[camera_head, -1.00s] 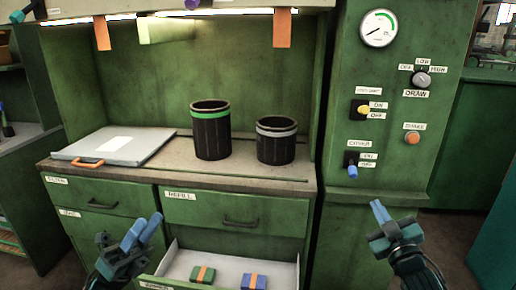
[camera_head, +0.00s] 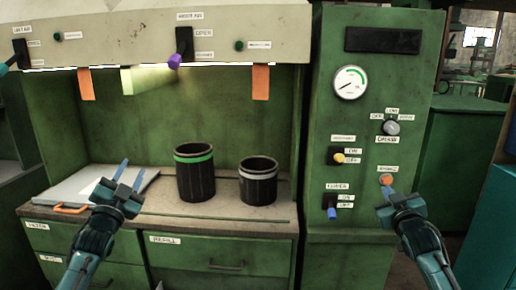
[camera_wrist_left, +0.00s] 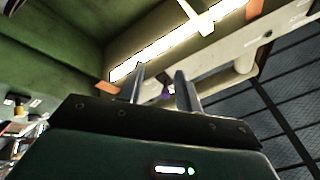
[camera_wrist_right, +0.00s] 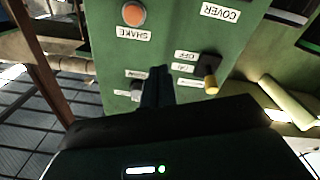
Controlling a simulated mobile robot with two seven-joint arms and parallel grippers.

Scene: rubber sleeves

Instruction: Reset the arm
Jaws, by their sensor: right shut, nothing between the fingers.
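My left gripper (camera_head: 129,174) is raised in front of the left part of the bench, its blue fingers pointing up and apart with nothing between them. Its two separate fingers also show in the left wrist view (camera_wrist_left: 161,90). My right gripper (camera_head: 387,190) is raised in front of the green control panel (camera_head: 325,270), its fingers together and empty. In the head view its tips overlap the area just below the orange shake button (camera_head: 386,179); I cannot tell whether they touch. In the right wrist view the closed fingers (camera_wrist_right: 158,86) point at the panel, with the orange button (camera_wrist_right: 134,13) beyond.
A green-banded black canister (camera_head: 195,178) and a grey-banded one (camera_head: 258,186) stand on the bench (camera_head: 225,222). A grey flat panel with an orange handle (camera_head: 70,209) lies at the left. Switches and a gauge (camera_head: 350,83) are on the control panel.

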